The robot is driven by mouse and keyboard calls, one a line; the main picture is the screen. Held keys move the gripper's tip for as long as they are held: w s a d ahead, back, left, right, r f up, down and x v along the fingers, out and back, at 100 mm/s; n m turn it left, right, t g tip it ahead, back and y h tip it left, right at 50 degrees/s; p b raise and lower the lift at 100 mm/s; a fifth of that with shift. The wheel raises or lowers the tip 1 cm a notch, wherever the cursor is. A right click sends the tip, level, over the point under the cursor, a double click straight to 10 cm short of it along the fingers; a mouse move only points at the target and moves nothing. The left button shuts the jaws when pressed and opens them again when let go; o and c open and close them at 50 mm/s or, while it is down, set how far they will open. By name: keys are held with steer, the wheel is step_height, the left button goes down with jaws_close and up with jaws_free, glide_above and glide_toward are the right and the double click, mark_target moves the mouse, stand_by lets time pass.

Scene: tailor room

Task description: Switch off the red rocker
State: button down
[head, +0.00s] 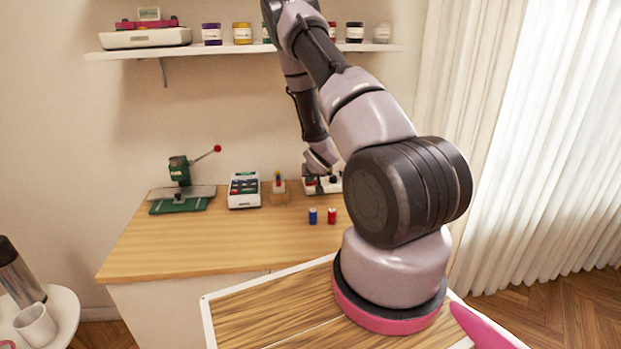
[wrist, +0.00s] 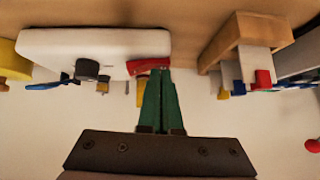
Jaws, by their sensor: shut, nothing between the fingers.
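The red rocker (wrist: 148,66) sits near the right end of a white panel (wrist: 60,46) in the wrist view, which looks upside down. A dark round knob (wrist: 88,69) and a blue lever are on the same panel. My gripper (wrist: 161,74) has its green fingers shut together, with the tips at the rocker's right end. They overlap it in the picture; I cannot tell whether they touch. In the head view the white panel (head: 311,187) stands at the back of the wooden table, partly hidden by my arm. The fingers and rocker are not clear there.
A wooden stand (wrist: 222,45) with red and blue pieces is close beside the panel. On the table (head: 200,248) are a white box (head: 244,191), a green press (head: 180,172) with a red-knobbed lever, a blue battery (head: 313,216) and a red one (head: 332,216). A shelf (head: 220,50) hangs above.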

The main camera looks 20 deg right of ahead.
steer(key=shift+d, duration=0.2)
steer(key=shift+s+d+r, duration=0.2)
steer(key=shift+d+r, duration=0.05)
steer(key=shift+d, duration=0.4)
